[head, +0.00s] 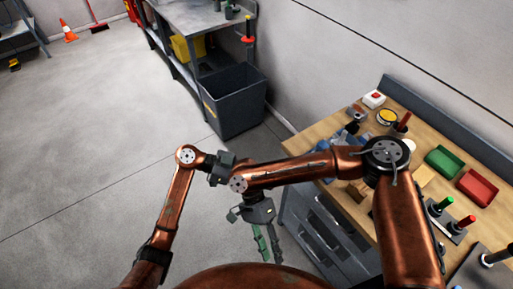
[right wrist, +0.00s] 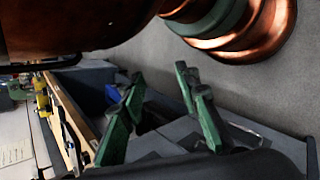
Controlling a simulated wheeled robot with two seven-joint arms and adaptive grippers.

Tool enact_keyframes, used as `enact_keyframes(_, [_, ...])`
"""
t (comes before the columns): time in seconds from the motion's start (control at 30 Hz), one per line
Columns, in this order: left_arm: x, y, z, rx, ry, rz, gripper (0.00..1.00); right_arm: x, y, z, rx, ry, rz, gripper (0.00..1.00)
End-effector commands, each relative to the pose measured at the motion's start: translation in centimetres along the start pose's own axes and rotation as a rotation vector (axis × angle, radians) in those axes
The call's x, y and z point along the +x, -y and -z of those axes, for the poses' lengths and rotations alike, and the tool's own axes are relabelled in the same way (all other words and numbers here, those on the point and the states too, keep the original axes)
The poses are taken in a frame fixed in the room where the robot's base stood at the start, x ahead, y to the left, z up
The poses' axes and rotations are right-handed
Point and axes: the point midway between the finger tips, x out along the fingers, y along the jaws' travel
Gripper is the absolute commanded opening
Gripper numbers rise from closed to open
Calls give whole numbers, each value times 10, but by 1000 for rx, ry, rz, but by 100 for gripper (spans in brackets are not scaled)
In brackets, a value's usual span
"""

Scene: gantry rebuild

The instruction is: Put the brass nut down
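I make out no brass nut in either view. My right gripper (head: 267,243) hangs below my right forearm, over the floor in front of the drawer cabinet. Its green fingers are spread apart. In the right wrist view the right gripper (right wrist: 160,92) also shows open, with nothing visible between the fingertips. My left arm comes up from the lower left and bends right. A dark block at its end sits against my right forearm, and any left fingers are hidden.
The wooden workbench (head: 424,192) at the right carries a green tray (head: 445,162), a red tray (head: 477,187) and several tools. A grey drawer cabinet (head: 322,233) stands beneath it. A dark bin (head: 233,100) stands by a metal shelf.

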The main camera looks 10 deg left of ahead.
Motion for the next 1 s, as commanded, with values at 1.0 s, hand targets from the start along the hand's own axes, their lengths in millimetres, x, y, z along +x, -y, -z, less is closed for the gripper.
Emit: enact_keyframes(1.0, [0, 0, 0, 0, 0, 0, 0, -296, -14, 51, -492, -534, 431, 30])
